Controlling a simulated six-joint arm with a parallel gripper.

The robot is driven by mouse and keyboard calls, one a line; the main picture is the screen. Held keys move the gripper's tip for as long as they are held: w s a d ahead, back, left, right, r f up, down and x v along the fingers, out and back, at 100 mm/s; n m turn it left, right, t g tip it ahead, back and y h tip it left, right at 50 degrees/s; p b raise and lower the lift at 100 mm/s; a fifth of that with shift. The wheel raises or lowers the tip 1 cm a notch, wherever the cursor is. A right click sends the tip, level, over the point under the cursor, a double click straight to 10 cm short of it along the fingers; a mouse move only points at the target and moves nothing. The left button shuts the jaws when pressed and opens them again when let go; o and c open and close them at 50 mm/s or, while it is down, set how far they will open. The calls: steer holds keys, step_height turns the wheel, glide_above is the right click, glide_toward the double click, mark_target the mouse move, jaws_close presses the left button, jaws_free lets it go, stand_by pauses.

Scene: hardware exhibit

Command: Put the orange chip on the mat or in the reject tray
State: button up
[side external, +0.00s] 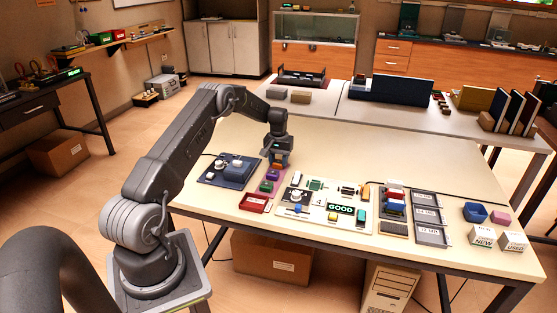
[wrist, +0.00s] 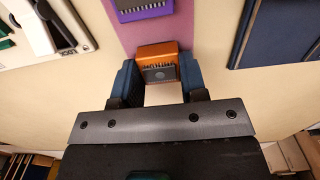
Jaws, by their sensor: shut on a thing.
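My gripper (side external: 280,160) is shut on the orange chip (wrist: 158,52), which sits between the two blue fingers in the wrist view. The chip is over the near end of the narrow purple mat (wrist: 127,38); I cannot tell whether it touches the mat. A purple chip (wrist: 140,8) lies on the mat just beyond it, and also shows in the side view (side external: 273,175). A green chip (side external: 266,187) is further along the mat. The red tray (side external: 254,203), likely the reject tray, stands at the mat's front end.
A dark blue device (side external: 228,170) is left of the mat. Grey labelled trays (side external: 428,217) and a blue bin (side external: 475,212) stand further right.

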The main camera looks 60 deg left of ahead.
steer(key=o, duration=1.3)
steer(key=shift+r, duration=3.7)
steer(key=shift+d+r, duration=0.1)
